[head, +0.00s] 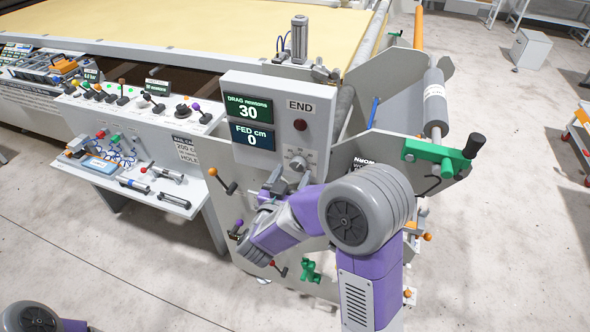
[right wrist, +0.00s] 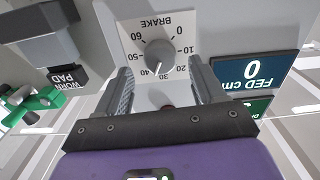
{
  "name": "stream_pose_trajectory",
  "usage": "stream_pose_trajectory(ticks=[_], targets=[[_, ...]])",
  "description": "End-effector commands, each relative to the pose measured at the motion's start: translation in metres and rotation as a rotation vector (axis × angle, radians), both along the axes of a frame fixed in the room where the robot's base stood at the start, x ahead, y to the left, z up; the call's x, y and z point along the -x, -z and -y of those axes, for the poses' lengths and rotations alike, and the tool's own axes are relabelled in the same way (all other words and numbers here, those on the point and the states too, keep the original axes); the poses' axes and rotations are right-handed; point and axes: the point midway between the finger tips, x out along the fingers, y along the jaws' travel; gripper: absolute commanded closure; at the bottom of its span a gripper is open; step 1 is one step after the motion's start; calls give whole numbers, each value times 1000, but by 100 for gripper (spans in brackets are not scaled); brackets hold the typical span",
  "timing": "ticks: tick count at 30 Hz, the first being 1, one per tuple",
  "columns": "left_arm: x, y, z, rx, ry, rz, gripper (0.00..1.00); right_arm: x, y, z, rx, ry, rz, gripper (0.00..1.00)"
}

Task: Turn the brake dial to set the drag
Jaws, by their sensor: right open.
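My right gripper (head: 287,182) is just below the dial in the head view. In its wrist view the open right gripper (right wrist: 160,72) has one finger on each side of the dial, with a gap to both. I cannot tell how deep the fingertips reach. The drag screen (head: 248,110) reads 30 newtons. My left gripper is out of view.
An orange-knobbed lever (head: 221,180) stands left of my right gripper. A green clamp (head: 437,153) is at the right. A tool shelf (head: 150,185) is at the left.

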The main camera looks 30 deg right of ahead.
Motion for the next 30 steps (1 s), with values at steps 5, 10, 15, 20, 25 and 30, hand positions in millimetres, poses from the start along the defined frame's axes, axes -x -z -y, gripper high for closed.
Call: stream_pose_trajectory(ticks=[5,10,15,20,25,30], targets=[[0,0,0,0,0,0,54,-14,0,16,-1,1,1,31],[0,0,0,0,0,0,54,-18,0,20,0,-1,0,31],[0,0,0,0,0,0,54,-18,0,20,0,-2,0,31],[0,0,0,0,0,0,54,-18,1,20,-1,-2,-1,53],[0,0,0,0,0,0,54,-18,1,20,-1,-2,-1,79],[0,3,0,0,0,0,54,-18,1,20,-12,-2,14,87]])
